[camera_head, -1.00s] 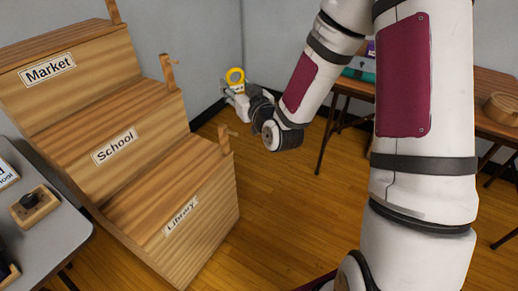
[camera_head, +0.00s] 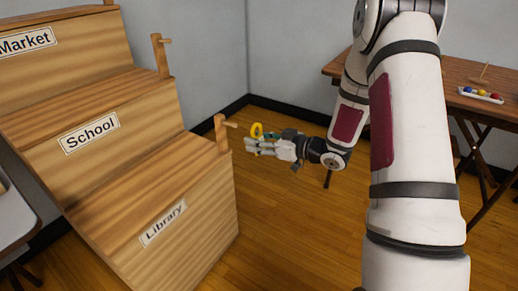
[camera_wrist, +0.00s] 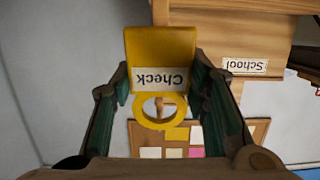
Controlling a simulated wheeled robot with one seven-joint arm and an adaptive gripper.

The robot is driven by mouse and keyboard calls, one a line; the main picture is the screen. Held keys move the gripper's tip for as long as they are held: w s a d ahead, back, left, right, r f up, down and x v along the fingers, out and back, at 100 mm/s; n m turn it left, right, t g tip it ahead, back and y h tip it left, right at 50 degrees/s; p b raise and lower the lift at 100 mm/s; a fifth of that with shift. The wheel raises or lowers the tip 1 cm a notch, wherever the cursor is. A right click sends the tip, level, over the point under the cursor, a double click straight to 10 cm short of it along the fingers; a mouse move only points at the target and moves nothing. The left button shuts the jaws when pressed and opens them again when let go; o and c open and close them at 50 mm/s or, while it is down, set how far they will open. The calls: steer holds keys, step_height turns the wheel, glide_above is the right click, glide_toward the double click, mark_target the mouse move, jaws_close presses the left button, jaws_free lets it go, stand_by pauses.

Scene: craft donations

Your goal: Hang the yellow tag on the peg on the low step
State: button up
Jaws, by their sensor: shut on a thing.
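The yellow tag (camera_wrist: 161,55), marked "Check", is held between the two fingers of my gripper (camera_head: 251,146). In the wrist view it appears upside down, with its yellow ring (camera_wrist: 137,112) below the plate. In the head view the ring (camera_head: 257,131) shows above the fingertips. The low "Library" step (camera_head: 175,190) carries a wooden upright with a peg (camera_head: 231,124) pointing right. The ring is just right of the peg's tip and appears apart from it. In the wrist view a small wooden piece shows through the ring, possibly the peg.
The "School" step (camera_head: 100,118) and "Market" step (camera_head: 60,55) rise behind to the left, the School step with its own peg (camera_head: 160,50). A table (camera_head: 455,75) with a tray of coloured balls (camera_head: 481,95) stands at the right. The floor right of the steps is clear.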

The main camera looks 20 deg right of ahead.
steer(key=b, duration=0.1)
glide_toward(224, 133)
steer(key=shift+r+x, duration=0.2)
steer(key=shift+x, duration=2.4)
steer(key=shift+w+a+f+b, duration=0.35)
steer(key=shift+w+a+f, duration=0.05)
steer(key=shift+w, duration=0.2)
steer(key=o, duration=0.9)
